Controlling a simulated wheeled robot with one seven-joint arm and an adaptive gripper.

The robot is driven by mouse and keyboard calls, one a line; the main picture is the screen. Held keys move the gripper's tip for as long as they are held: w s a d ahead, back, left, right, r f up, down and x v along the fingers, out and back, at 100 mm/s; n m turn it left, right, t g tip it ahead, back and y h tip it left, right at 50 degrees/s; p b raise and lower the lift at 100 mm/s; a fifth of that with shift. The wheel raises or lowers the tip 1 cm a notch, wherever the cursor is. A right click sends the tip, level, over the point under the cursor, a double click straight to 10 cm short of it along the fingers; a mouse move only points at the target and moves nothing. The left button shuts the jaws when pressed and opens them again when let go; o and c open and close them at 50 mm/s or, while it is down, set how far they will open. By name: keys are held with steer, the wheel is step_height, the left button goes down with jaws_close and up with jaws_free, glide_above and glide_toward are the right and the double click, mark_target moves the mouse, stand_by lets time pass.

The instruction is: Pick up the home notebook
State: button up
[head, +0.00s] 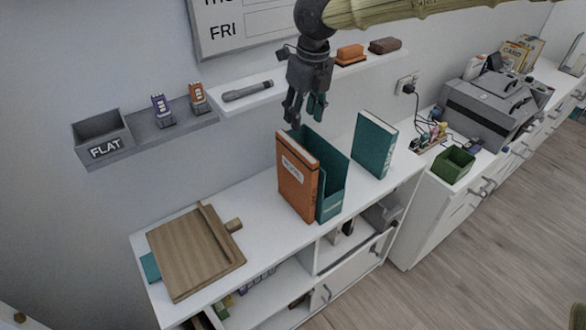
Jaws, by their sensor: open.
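An orange notebook (297,190) stands upright on the white shelf desk (262,205), with a pale label on its cover; the small lettering looks like "HOME" but is hard to read. My gripper (304,112) hangs above the orange notebook and the holder, fingers pointing down, open and empty. It is apart from both.
A teal book (374,145) stands upright to the right. A wooden board (195,252) lies at the desk's left end. A wall shelf (228,97) with a dark flashlight (247,91) runs behind my gripper. A green box (454,165) and a printer (486,108) stand farther right.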

steer(key=p, duration=0.1)
glide_above(297, 145)
steer(key=f, duration=0.5)
steer(key=shift+s+d+f, duration=0.15)
steer(key=shift+s+d, duration=0.05)
steer(key=shift+d, duration=0.05)
steer(key=shift+f+p, duration=0.3)
steer(key=shift+f, duration=0.2)
steer(key=f, duration=0.1)
steer(key=f+p, duration=0.1)
steer(key=f, duration=0.1)
steer(key=shift+w+a+f, duration=0.1)
steer(key=shift+a+f, duration=0.05)
steer(key=shift+a, duration=0.2)
steer(key=shift+w+f, duration=0.1)
steer(key=shift+f, duration=0.25)
steer(key=shift+d+f, duration=0.1)
steer(key=shift+f, duration=0.05)
jaws_close()
